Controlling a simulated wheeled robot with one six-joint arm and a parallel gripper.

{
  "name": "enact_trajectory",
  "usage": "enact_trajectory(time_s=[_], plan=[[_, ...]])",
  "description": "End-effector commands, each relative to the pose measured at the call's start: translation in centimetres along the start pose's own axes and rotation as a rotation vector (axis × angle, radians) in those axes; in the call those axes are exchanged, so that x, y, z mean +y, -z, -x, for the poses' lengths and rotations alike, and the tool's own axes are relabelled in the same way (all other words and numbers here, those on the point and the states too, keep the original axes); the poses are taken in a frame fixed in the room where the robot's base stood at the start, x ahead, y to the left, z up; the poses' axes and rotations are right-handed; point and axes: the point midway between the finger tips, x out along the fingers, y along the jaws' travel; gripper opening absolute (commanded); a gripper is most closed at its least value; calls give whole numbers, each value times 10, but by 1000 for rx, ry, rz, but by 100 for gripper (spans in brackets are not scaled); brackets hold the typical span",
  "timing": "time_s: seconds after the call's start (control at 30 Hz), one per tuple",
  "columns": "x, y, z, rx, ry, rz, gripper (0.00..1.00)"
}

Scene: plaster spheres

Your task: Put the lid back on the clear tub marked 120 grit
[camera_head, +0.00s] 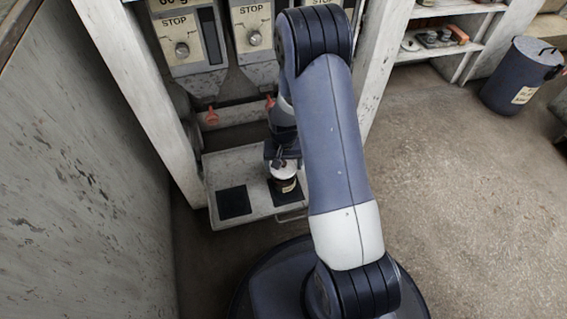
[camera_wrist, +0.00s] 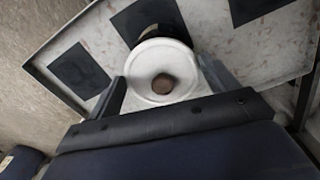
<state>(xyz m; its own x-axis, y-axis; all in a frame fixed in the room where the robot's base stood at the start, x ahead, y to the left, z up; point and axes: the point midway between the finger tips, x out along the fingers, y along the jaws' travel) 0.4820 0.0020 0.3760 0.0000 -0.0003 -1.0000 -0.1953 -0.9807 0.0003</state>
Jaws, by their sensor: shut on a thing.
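A white round lid (camera_wrist: 152,88) with a brown knob (camera_wrist: 163,84) is between the two fingers of my gripper (camera_wrist: 163,76), which is shut on it. In the head view the lid (camera_head: 284,170) sits under my gripper (camera_head: 281,160). A dark-looking tub (camera_head: 288,186) with a pale label stands right below it on a black square. The label is too small to read. In the wrist view the tub (camera_wrist: 149,32) shows only partly beyond the lid, which hides the rest. I cannot tell whether lid and tub touch.
The pale tray (camera_head: 218,168) has several black squares, with a bare one (camera_head: 234,202) at left. Dispensers marked STOP (camera_head: 181,48) hang above it between white posts (camera_head: 135,85). A wall (camera_head: 75,170) is close at left. A dark bin (camera_head: 521,78) stands right; the floor there is open.

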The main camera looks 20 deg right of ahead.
Motion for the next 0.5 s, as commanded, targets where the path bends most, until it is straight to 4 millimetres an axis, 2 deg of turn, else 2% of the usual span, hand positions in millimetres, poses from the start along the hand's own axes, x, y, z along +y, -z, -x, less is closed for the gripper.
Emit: enact_trajectory(time_s=[0.4, 0.43, 0.5], plan=[[0, 0, 0, 0, 0, 0, 60], [0, 0, 0, 0, 0, 0, 82], [0, 0, 0, 0, 0, 0, 88]])
